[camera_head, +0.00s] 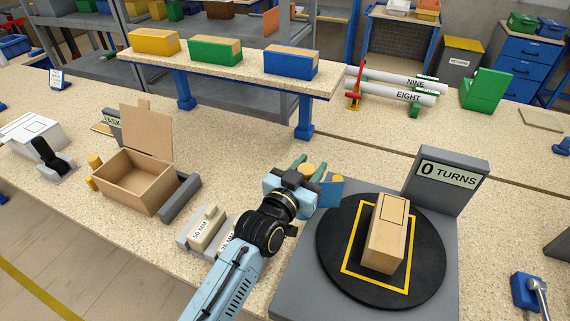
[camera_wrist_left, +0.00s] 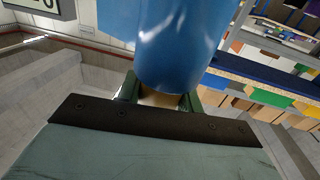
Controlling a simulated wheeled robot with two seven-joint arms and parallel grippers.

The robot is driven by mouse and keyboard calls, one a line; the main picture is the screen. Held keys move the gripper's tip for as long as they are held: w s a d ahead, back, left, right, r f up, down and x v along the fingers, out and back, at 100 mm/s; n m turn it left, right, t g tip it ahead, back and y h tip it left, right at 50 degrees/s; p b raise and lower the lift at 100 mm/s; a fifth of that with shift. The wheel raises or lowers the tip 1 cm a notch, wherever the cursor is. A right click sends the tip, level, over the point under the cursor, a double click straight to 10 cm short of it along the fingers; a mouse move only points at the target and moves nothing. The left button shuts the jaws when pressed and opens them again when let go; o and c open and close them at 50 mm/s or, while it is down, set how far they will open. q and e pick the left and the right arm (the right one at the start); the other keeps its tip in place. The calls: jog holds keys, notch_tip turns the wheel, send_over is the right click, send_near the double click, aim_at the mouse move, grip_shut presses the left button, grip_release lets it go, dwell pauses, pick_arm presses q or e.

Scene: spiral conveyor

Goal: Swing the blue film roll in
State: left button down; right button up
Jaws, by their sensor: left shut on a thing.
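The blue film roll (camera_head: 331,193) shows in the head view as a blue piece just right of my left gripper, mostly hidden behind it. In the left wrist view the roll (camera_wrist_left: 178,45) fills the top middle as a large shiny blue cylinder. My left gripper (camera_head: 308,170) is shut on a tan part at the roll's end, seen between the green fingers (camera_wrist_left: 160,98). The roll is beside the left edge of the black turntable (camera_head: 330,255). A tan carton (camera_head: 386,235) stands inside the turntable's yellow square. My right gripper is not in view.
A grey sign (camera_head: 446,175) reading "0 TURNS" stands behind the turntable. A raised shelf (camera_head: 230,68) holds yellow, green and blue boxes. A blue crank unit (camera_head: 525,292) is at right.

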pick_arm(q)
jog(key=shift+s+d+f, duration=0.1)
jog(key=shift+s+f, duration=0.05)
jog(key=shift+f, duration=0.15)
jog(key=c, duration=1.3)
grip_release()
jog(key=o, duration=0.4)
jog(key=shift+r, duration=0.2)
jog(key=shift+c, duration=0.2)
jog(key=v, duration=1.3)
jog(key=shift+a+b, duration=0.2)
jog(key=shift+b, duration=0.25)
